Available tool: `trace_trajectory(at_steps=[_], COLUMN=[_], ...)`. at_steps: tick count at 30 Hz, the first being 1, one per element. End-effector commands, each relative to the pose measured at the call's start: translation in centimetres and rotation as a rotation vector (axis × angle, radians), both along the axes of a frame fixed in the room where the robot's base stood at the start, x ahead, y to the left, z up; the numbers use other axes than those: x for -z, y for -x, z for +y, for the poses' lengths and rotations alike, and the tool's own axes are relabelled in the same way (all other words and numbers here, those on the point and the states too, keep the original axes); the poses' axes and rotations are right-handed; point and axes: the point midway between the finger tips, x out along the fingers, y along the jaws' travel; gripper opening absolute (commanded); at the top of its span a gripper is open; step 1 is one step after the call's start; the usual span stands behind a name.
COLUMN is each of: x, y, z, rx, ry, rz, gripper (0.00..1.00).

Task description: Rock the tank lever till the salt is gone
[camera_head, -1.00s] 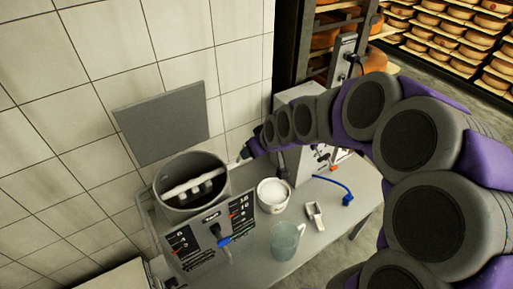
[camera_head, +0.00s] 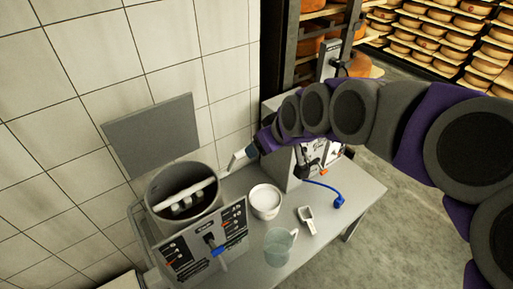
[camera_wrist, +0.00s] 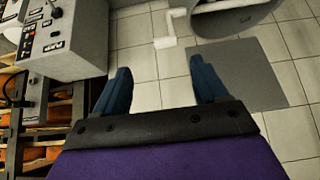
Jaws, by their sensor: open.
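The round grey metal tank (camera_head: 160,203) stands on the table against the tiled wall. A white bar with blocks (camera_head: 185,196) spans its inside; salt cannot be made out there. The white lever (camera_head: 237,160) sticks out at the tank's right side and also shows in the wrist view (camera_wrist: 168,42). My gripper (camera_head: 251,150) is just right of the lever's end in the head view. In the wrist view its two blue fingers (camera_wrist: 160,80) are spread, with bare tiles between them and the lever beyond their tips. The tank's rim (camera_wrist: 240,28) is partly cut off there.
A control panel (camera_head: 203,245) with a blue-handled valve stands before the tank. A white tub (camera_head: 265,202), clear jug (camera_head: 279,246), scoop (camera_head: 306,219) and blue hose (camera_head: 330,190) are on the table (camera_head: 352,195). A grey machine (camera_head: 280,110) stands behind my gripper.

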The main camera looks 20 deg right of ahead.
Motion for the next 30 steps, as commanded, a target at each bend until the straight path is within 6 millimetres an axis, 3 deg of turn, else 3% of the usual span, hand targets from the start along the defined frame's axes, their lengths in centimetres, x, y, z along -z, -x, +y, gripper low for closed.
trace_trajectory(at_steps=[3,8,30], x=[-1.7,-2.6,-2.9], y=[1.1,2.0,2.2], z=[-0.4,-0.7,-0.8], rx=[0.000,-0.001,-0.002], ry=[0.001,0.000,0.000], rz=[-0.001,0.002,0.004], gripper=[0.72,0.72,0.72])
